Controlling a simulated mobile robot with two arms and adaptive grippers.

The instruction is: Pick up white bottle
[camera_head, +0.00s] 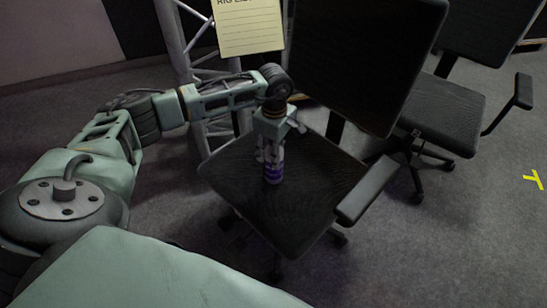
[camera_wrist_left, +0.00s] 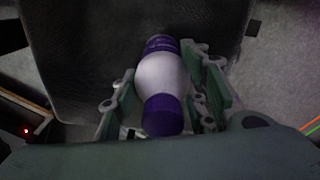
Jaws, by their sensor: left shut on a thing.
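The white bottle (camera_wrist_left: 162,76) has a purple cap and a purple band at its base. It stands on the seat of a black office chair (camera_head: 240,190), and its purple lower part (camera_head: 273,174) shows below my fingers in the head view. My left gripper (camera_head: 270,153) reaches down over the seat from above. In the left wrist view the fingers of my left gripper (camera_wrist_left: 165,98) lie on both sides of the bottle, shut on it. The bottle looks upright and at or close to the seat; a small gap underneath cannot be ruled out. My right gripper is not in view.
The chair's backrest (camera_head: 365,60) rises behind the bottle, and its armrest (camera_head: 367,190) is at the right. A metal truss (camera_head: 197,75) with a yellow paper sign (camera_head: 249,28) stands behind my left arm. A second black chair (camera_head: 440,110) stands at the right.

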